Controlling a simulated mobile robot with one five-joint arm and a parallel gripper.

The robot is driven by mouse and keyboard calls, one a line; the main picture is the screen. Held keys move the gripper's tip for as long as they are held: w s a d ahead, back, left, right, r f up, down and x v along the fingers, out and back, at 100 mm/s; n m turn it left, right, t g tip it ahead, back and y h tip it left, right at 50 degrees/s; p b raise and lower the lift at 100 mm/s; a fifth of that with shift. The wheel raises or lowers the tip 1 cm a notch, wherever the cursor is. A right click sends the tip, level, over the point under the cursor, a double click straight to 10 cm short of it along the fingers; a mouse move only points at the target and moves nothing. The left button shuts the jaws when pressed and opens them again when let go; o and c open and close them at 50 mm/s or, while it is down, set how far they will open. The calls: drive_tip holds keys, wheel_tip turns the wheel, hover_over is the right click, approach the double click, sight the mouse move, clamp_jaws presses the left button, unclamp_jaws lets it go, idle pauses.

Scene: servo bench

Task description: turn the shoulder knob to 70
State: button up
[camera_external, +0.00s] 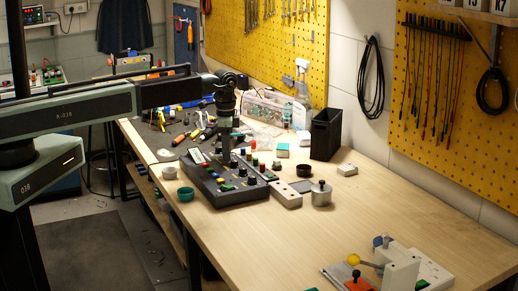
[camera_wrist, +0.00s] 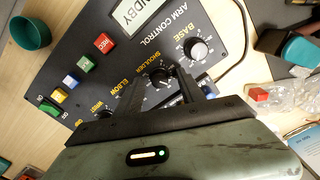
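The dark control panel (camera_wrist: 75,35) is marked ARM CONTROL and lies on the bench, and it also shows in the external view (camera_external: 238,198). The black shoulder knob (camera_wrist: 160,75) sits beside its SHOULDER label; its pointer setting is too small to read. My gripper (camera_wrist: 158,80) is open, with one dark finger on each side of the shoulder knob in the picture. I cannot tell whether the fingers touch it. In the external view my gripper (camera_external: 227,158) points down over the panel, and the knob is hidden there.
The base knob (camera_wrist: 197,48) is close by at upper right. The panel has a red button (camera_wrist: 103,43) and other coloured buttons. A teal cup (camera_wrist: 30,33) stands beside it. A grey weight (camera_external: 320,195) and a black bin (camera_external: 325,134) stand to the right. The bench front is mostly clear.

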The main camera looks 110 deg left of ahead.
drive_tip(key=shift+r, duration=0.1)
wheel_tip(320, 180, up, 8)
drive_tip(key=p, duration=0.8)
drive_tip(key=shift+f, duration=0.2)
